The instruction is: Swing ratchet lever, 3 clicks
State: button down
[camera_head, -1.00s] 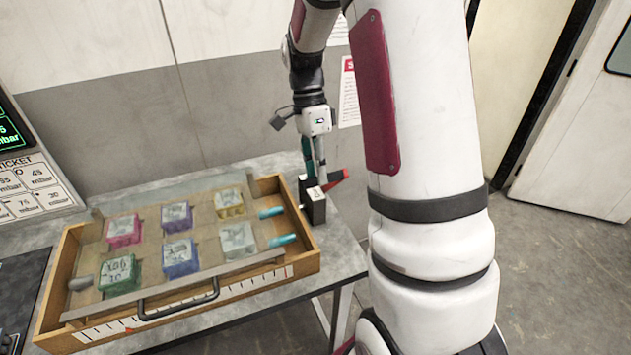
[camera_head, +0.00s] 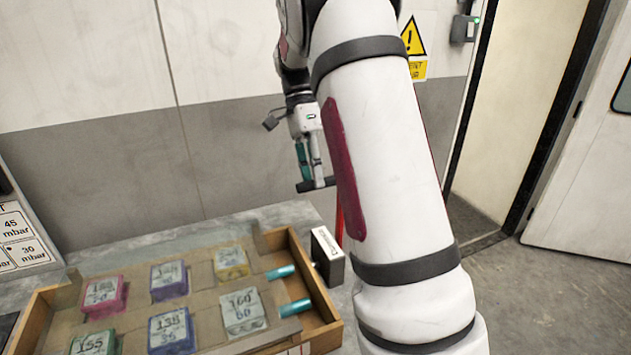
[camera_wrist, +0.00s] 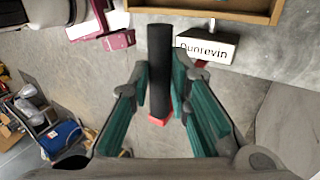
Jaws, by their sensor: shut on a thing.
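A dark box with a white lettered top (camera_head: 327,243) stands at the right end of the workbench. A red lever arm (camera_head: 340,218) rises beside it, partly hidden by my arm. A black cylindrical grip (camera_head: 327,184) lies crosswise above the box, at my fingertips. My gripper (camera_head: 311,179) has teal-padded fingers and is shut on this grip. In the wrist view the black grip (camera_wrist: 159,65) lies between the fingers, with a red part (camera_wrist: 158,118) at its lower end. The box (camera_wrist: 207,47) shows there at upper right, apart from the fingers.
A wooden tray (camera_head: 300,262) with several coloured labelled blocks and two teal cylinders (camera_head: 294,307) sits left of the box. A grey wall (camera_head: 240,150) stands behind the bench. Open floor (camera_head: 560,290) lies to the right.

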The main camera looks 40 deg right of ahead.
jog(key=shift+w+f, duration=0.4)
jog(key=shift+f, duration=0.15)
jog(key=c, duration=1.8)
grip_release()
jog(key=shift+o, duration=1.4)
jog(key=shift+w+f, duration=0.15)
jog(key=shift+w, duration=0.05)
jog(key=shift+d, duration=0.1)
jog(key=shift+r, duration=0.2)
jog(key=v, duration=0.7)
jog(key=shift+r, duration=0.2)
